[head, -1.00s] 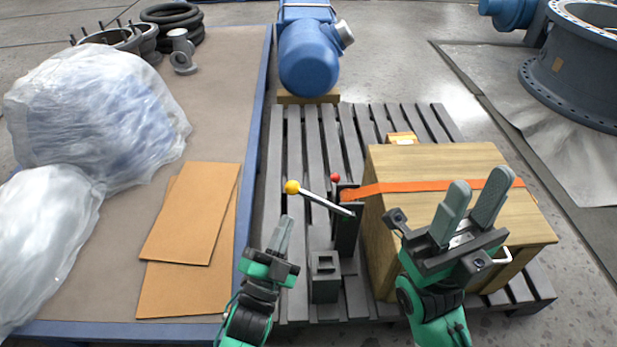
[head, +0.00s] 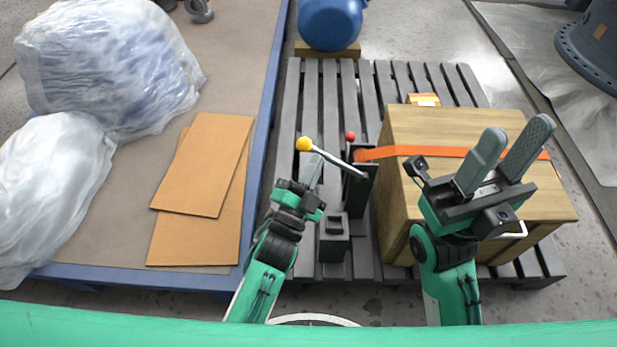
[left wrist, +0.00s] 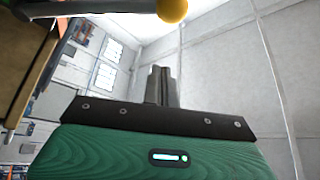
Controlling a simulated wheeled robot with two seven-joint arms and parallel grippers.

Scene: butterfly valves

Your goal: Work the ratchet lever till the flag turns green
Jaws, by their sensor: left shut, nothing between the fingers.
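The ratchet lever (head: 335,162) is a silver rod with a yellow knob (head: 303,144). It slopes up and left from the dark ratchet post (head: 362,195). A red ball (head: 350,136) shows just behind the lever; no green flag is visible. My left gripper (head: 317,160) is shut and empty, its tips close under the rod near the knob; I cannot tell whether they touch. In the left wrist view the shut fingers (left wrist: 162,85) point up, with the rod (left wrist: 90,8) and knob (left wrist: 172,8) above them. My right gripper (head: 518,128) is open and empty over the crate.
An orange strap (head: 420,151) runs from the post across the wooden crate (head: 440,125) on the grey slatted pallet (head: 300,85). A dark block (head: 333,245) stands in front of the post. Left is a table (head: 110,250) with cardboard (head: 205,165) and plastic-wrapped bundles.

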